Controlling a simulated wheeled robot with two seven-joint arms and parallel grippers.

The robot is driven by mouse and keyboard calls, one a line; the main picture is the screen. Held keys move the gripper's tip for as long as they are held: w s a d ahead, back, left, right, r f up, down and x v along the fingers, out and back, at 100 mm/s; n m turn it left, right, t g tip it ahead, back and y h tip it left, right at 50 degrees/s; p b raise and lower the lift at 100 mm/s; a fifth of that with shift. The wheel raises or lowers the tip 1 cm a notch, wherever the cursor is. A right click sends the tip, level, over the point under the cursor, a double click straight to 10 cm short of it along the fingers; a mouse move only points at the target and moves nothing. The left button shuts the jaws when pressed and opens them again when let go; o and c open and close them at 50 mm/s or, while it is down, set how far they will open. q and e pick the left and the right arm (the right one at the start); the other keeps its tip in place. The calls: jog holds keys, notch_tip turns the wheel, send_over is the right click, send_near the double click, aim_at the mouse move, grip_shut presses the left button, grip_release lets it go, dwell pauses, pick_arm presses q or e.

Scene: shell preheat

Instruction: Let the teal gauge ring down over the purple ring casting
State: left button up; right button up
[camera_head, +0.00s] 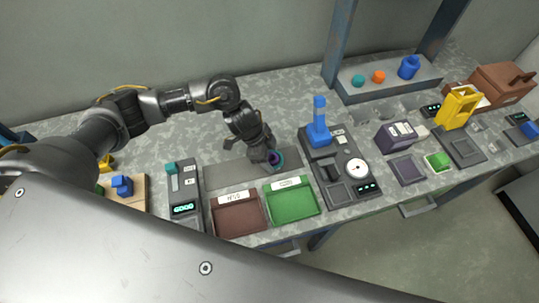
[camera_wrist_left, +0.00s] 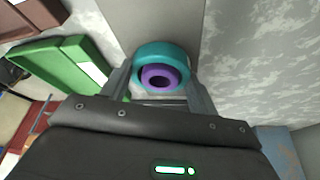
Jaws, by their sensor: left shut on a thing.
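The teal gauge ring (camera_wrist_left: 162,52) is between the fingers of my left gripper (camera_wrist_left: 160,78), which is shut on it. The purple ring casting (camera_wrist_left: 160,77) appears inside the teal ring's opening, set toward the near side. I cannot tell whether the teal ring is above the casting or down around it. In the head view my left gripper (camera_head: 268,156) points down at the grey mat, with the teal ring (camera_head: 280,159) and the purple casting (camera_head: 273,157) partly hidden by it. My right gripper is not in view.
A brown tray (camera_head: 236,228) and a green tray (camera_head: 291,215) lie in front of the grey mat (camera_head: 224,174). A device with a blue post (camera_head: 319,133) stands close to the right. A device with a green display (camera_head: 183,209) stands left.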

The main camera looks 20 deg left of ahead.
pick_arm(q)
jog(key=shift+a, duration=0.1)
dwell(0.3)
jog(key=o, duration=1.1)
jog(key=v, duration=1)
jog(key=shift+a+r, duration=0.1)
jog(key=shift+r, duration=0.3)
